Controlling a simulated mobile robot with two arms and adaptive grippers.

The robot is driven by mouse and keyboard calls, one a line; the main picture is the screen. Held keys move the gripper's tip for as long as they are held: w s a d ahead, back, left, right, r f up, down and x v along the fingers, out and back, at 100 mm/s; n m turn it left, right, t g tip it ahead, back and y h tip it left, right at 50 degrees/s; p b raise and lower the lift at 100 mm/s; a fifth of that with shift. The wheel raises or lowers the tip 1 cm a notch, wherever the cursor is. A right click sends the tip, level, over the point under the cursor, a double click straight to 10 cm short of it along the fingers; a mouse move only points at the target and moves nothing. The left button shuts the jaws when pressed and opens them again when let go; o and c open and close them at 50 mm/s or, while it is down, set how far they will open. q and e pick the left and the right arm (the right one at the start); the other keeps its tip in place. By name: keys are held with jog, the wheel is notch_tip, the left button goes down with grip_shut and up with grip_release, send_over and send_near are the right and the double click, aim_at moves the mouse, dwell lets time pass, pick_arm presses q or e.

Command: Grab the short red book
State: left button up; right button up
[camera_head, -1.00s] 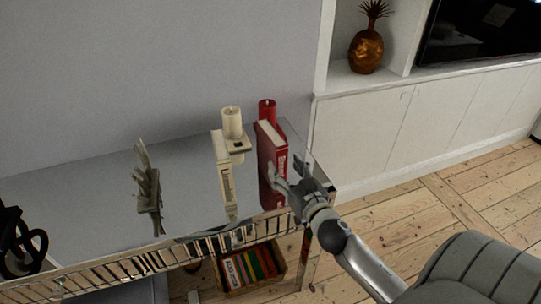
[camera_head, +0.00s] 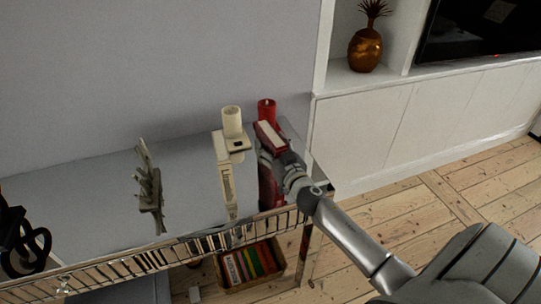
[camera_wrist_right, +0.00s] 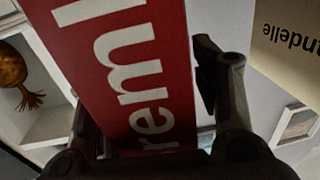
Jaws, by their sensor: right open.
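The red book (camera_head: 267,190) stands upright on the glossy console table (camera_head: 100,195), in front of a red candle (camera_head: 267,111). My right gripper (camera_head: 275,157) is at the book's upper part and hides some of its spine. In the right wrist view, the red cover (camera_wrist_right: 130,75) with white letters lies between the open fingers, one on each side. I cannot tell whether either finger touches it. My left gripper is not in view.
A cream book (camera_head: 227,185) and a cream candle (camera_head: 232,122) stand just left of the red book. A grey ornament (camera_head: 149,188) and a black ornament (camera_head: 25,243) stand further left. A box of books (camera_head: 250,266) is below the tabletop.

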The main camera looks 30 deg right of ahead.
jog(key=shift+w, duration=0.3)
grip_shut()
jog(key=shift+r, duration=0.1)
dwell(0.4)
